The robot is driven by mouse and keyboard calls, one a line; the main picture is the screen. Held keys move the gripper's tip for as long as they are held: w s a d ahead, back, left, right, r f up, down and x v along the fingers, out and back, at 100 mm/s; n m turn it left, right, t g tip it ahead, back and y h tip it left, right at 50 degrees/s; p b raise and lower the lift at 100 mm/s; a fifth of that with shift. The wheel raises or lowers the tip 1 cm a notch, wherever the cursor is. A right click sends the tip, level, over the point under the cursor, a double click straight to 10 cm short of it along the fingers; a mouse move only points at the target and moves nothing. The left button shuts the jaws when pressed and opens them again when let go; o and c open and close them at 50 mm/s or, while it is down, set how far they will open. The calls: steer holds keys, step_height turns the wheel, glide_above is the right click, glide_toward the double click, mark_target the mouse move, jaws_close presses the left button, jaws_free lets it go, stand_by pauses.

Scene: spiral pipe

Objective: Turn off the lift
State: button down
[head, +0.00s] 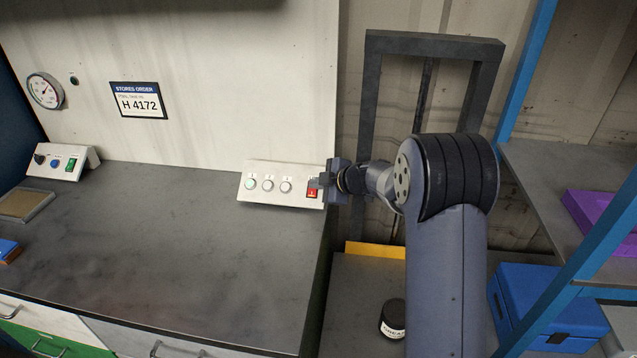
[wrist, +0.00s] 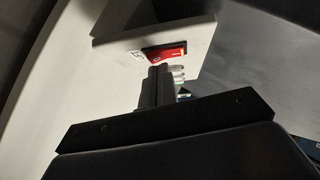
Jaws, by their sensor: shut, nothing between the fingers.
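A white sloped control panel (head: 257,194) stands at the back right of the workbench, with several controls in a row. Three round pale buttons (head: 268,185) sit on its left, the leftmost greenish. A red rocker switch (head: 313,196) sits at its right end. It also shows in the wrist view as a red switch (wrist: 168,51) beside a small label. My gripper (head: 318,183) is shut and empty, with its fingertips at the red switch's upper edge. In the wrist view the fingers (wrist: 158,72) point at the switch. I cannot tell whether they touch it.
A second panel (head: 76,158) at the left has a black knob, a blue button and a green switch. A grey upright frame (head: 373,95) stands behind my arm. Blue shelving (head: 527,70) is at right. The middle of the bench is clear.

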steer(key=shift+w+p, duration=0.15)
steer(key=shift+p, duration=0.3)
steer(key=shift+w+d+f, duration=0.1)
steer(key=shift+f, duration=0.05)
steer(key=shift+s+f, duration=0.1)
steer(key=shift+s, duration=0.1)
steer(key=shift+s+f+b, duration=0.25)
steer(key=shift+s+b, duration=0.1)
steer(key=shift+s, duration=0.2)
steer(key=shift+a+r, duration=0.15)
steer(key=shift+a, duration=0.05)
